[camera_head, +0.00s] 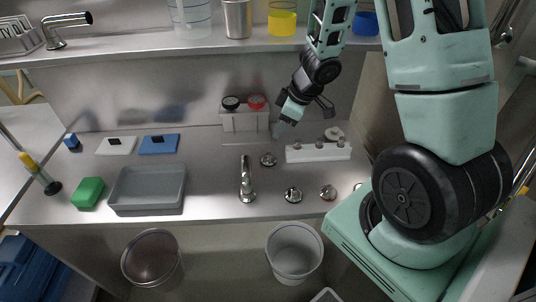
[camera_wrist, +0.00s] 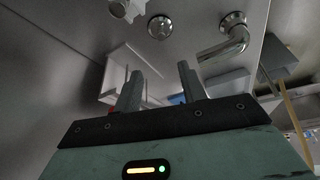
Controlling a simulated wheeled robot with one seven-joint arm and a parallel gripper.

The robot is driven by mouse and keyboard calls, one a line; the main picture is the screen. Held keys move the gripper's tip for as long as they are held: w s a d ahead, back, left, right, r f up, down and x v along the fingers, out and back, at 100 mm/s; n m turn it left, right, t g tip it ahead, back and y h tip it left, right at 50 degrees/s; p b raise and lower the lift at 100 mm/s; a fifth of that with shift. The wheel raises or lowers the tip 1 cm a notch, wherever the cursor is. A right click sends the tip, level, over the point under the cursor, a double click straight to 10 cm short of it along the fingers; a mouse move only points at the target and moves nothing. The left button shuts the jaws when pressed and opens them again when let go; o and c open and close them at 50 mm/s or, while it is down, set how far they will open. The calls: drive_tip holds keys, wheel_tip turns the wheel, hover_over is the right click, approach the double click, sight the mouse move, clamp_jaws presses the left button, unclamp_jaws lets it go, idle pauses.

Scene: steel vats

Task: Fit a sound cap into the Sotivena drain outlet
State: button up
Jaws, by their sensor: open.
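My gripper (camera_head: 280,128) hangs over the back of the steel counter, in front of a grey box and left of a white rack. In the wrist view its two fingers (camera_wrist: 160,88) are apart with nothing between them. The white rack (camera_head: 318,153) bears several small grey knob-like pieces, perhaps caps; their condition is too small to judge. Round metal fittings, perhaps drain outlets, sit on the counter: one behind the tap (camera_head: 268,159), one right of the tap (camera_head: 293,194), and another farther right (camera_head: 328,193). No Sotivena label is readable.
A curved tap (camera_head: 247,182) stands mid-counter. The grey box (camera_head: 246,124) bears a black and a red round piece. A grey tray (camera_head: 147,205), green block (camera_head: 88,192) and blue card (camera_head: 159,144) lie left. A shelf (camera_head: 150,52) runs above; bins (camera_head: 294,270) stand below.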

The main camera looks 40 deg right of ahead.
drive_tip(key=s+f, duration=0.1)
drive_tip(key=f, duration=0.1)
drive_tip(key=b, duration=0.3)
hover_over(269, 153)
drive_tip(key=s+d, duration=0.2)
drive_tip(key=shift+g, duration=0.3)
drive_tip(key=f, duration=0.4)
drive_tip(key=shift+s+a+f, duration=0.15)
drive_tip(key=shift+s+f, duration=0.05)
drive_tip(key=shift+f, duration=0.05)
drive_tip(key=shift+b+x, duration=1.45)
drive_tip(key=shift+x, duration=1.4)
drive_tip(key=shift+w+a+r, duration=0.1)
drive_tip(key=shift+a, duration=0.05)
drive_tip(key=shift+c, duration=0.3)
clamp_jaws()
